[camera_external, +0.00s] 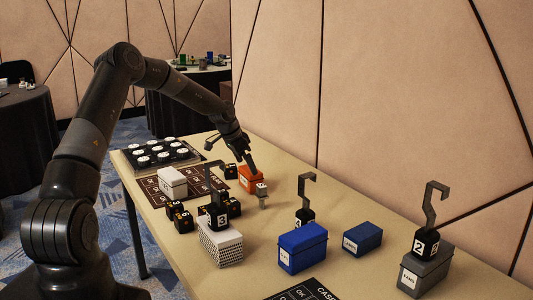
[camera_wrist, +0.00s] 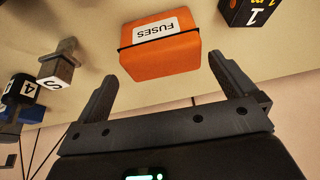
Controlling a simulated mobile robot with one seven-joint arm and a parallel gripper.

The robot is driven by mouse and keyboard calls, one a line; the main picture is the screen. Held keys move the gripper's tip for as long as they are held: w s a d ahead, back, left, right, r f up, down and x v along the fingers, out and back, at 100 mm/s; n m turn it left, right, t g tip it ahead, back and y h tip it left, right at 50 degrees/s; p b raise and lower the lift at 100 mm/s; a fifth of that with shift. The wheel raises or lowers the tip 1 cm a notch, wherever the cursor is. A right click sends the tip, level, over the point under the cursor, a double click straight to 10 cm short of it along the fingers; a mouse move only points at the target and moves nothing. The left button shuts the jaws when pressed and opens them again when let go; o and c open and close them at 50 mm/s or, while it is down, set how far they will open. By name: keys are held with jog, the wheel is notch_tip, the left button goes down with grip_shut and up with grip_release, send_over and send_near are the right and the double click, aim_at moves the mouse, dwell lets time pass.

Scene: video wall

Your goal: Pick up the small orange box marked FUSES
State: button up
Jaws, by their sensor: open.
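The small orange FUSES box (camera_external: 249,180) stands on the table near the wall, left of the middle in the external view. In the wrist view the orange box (camera_wrist: 160,55) shows its white FUSES label upside down. My gripper (camera_wrist: 168,88) is open, with one finger to each side of the box's near end.
A small grey block marked S (camera_wrist: 57,66) stands close to the box, and a black cube marked 1 (camera_wrist: 243,10) is on its other side. Blue boxes (camera_external: 303,248), a white box (camera_external: 172,182), a grey box (camera_external: 425,270) and hooked black cubes share the table (camera_external: 330,262). The wall is close behind.

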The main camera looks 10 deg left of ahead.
aim_at(248, 170)
jog(key=x, duration=0.6)
jog(key=shift+w, duration=0.1)
jog(key=shift+c, duration=0.6)
jog(key=c, duration=0.7)
